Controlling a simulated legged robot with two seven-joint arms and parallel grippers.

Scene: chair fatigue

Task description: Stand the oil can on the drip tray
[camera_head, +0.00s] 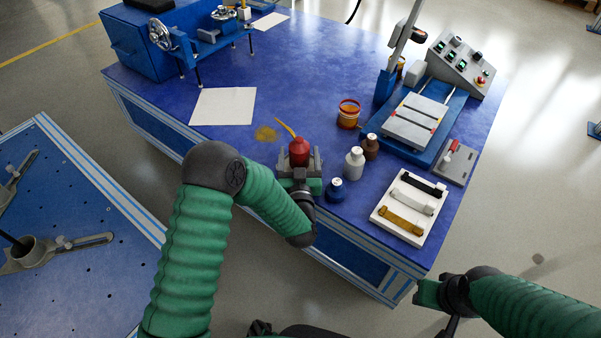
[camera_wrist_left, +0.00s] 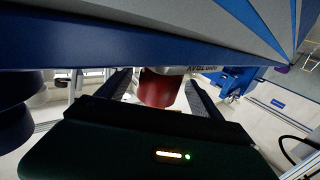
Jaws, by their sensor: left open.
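The red oil can (camera_head: 299,153) stands on the blue table near its front edge, with a thin yellow spout pointing up and left. My left gripper (camera_head: 300,168) is open, with its fingers on either side of the can. In the left wrist view the can (camera_wrist_left: 157,88) shows between the two fingers (camera_wrist_left: 155,90), and the picture looks upside down. I cannot tell whether the fingers touch it. I cannot clearly pick out the drip tray; a flat white square (camera_head: 222,106) lies behind and left of the can. My right gripper (camera_head: 430,293) is off the table's front right; its jaws are unclear.
A dark blue bottle (camera_head: 336,190), a white bottle (camera_head: 354,163) and a brown bottle (camera_head: 371,147) stand close right of the left gripper. An amber-brown stain (camera_head: 265,133) lies behind the can.

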